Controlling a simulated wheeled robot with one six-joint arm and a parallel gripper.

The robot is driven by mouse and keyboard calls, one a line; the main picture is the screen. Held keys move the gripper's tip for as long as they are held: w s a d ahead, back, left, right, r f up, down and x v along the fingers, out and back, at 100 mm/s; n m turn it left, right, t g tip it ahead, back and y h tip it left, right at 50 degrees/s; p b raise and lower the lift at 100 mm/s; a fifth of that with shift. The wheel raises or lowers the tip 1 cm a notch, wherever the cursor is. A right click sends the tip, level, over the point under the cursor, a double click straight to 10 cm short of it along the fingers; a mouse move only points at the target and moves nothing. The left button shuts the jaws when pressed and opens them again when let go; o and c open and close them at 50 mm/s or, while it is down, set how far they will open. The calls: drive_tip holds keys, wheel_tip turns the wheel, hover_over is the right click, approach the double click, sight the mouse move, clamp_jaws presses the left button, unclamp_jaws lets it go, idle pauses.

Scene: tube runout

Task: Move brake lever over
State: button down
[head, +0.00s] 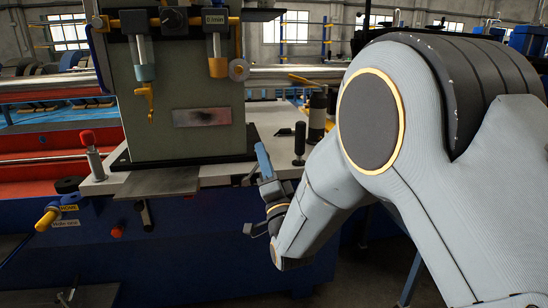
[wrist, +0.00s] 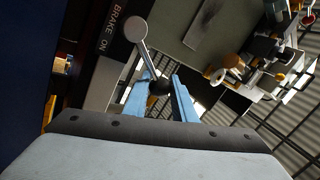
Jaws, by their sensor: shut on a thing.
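The brake lever (wrist: 148,60) shows in the wrist view as a silver rod running from a round silver hub to a dark ball knob (wrist: 158,87). A dark plate marked "BRAKE ON" (wrist: 113,30) lies left of the hub. My gripper (wrist: 160,90) has its blue fingers on either side of the knob, shut on it. In the head view my gripper (head: 265,163) is at the right end of the machine's pale bed, and I cannot make out the lever there.
The grey-green machine housing (head: 185,95) stands on the pale bed, left of my gripper. A black-topped post (head: 299,145) stands close to the right of my gripper. A red-knobbed lever (head: 91,155) and a yellow-ended handle (head: 47,219) are at the left.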

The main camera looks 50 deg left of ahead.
drive_tip(key=shift+f, duration=0.1)
drive_tip(key=c, duration=1.5)
unclamp_jaws()
drive_tip(key=shift+o, duration=0.2)
drive_tip(key=shift+d, duration=0.1)
drive_tip(key=v, duration=0.7)
drive_tip(key=shift+s+d+f, duration=0.15)
drive_tip(key=shift+d, duration=0.15)
